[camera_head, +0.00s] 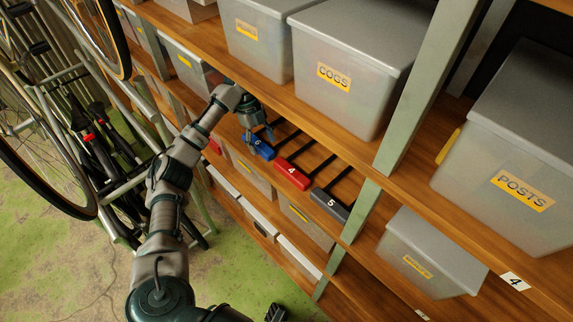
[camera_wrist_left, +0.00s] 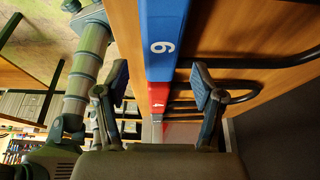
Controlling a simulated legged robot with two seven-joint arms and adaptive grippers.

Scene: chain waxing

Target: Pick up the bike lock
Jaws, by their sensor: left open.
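Three bike locks lie in a row on the middle shelf in the head view: a blue one marked 6 (camera_head: 262,149), a red one marked 4 (camera_head: 292,173) and a grey one marked 5 (camera_head: 329,204). Their dark shackles point toward the back of the shelf. My left gripper (camera_head: 260,133) is open at the blue lock. The red lock (camera_wrist_left: 158,94) shows beyond. A small dark part at the head view's bottom edge may be my right gripper.
Grey bins marked COGS (camera_head: 335,77) and POSTS (camera_head: 523,190) stand on the shelf above. A green-grey shelf post (camera_head: 410,110) rises right of the locks. More bins (camera_head: 306,222) sit below. Bicycles (camera_head: 65,130) stand at the left.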

